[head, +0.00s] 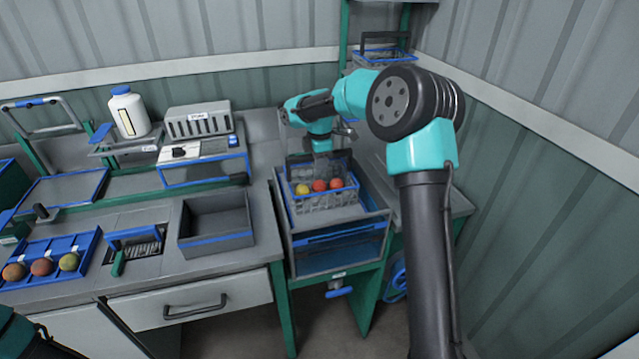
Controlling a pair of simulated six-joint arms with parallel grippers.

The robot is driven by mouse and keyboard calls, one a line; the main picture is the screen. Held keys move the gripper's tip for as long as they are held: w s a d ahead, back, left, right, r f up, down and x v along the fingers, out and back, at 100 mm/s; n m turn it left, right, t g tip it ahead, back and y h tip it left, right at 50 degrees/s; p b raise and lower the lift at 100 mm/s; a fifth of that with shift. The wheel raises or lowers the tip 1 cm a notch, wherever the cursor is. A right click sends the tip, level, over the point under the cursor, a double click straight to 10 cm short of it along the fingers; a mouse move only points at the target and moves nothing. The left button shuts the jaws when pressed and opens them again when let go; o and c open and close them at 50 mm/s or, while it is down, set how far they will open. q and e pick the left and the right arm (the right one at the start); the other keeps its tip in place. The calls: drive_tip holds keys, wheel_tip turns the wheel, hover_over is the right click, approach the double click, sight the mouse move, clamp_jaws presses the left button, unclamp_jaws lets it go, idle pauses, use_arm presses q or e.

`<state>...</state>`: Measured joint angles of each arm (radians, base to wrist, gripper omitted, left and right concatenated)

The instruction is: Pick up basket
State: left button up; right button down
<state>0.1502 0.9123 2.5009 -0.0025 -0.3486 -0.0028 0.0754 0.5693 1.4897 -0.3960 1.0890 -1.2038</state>
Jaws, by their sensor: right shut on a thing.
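A clear basket with a blue rim (327,204) is in the head view, at the top of a grey and green stand right of the bench. It holds a yellow tomato (302,189) and two red ones (328,185). My right gripper (322,160) reaches down over the basket from above and is shut on it at its back part. The fingertips are small and partly hidden, and I cannot tell whether the basket is clear of the stand. Part of my left arm shows at the bottom left, but its gripper is out of frame.
The stand (337,273) has raised grey edges around the basket. An empty grey bin (215,240) stands left of it on the bench. A corrugated wall (560,190) bounds the right.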

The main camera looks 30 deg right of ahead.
drive_tip(key=shift+r, duration=0.1)
idle(0.3)
drive_tip(key=shift+r, duration=1.55)
drive_tip(key=shift+s+a+r, duration=0.1)
drive_tip(key=shift+r, duration=0.15)
drive_tip(key=s+a+r, duration=0.1)
drive_tip(key=s+a, duration=0.7)
drive_tip(key=s, duration=0.5)
drive_tip(key=shift+s+r, duration=0.15)
drive_tip(key=shift+s, duration=0.05)
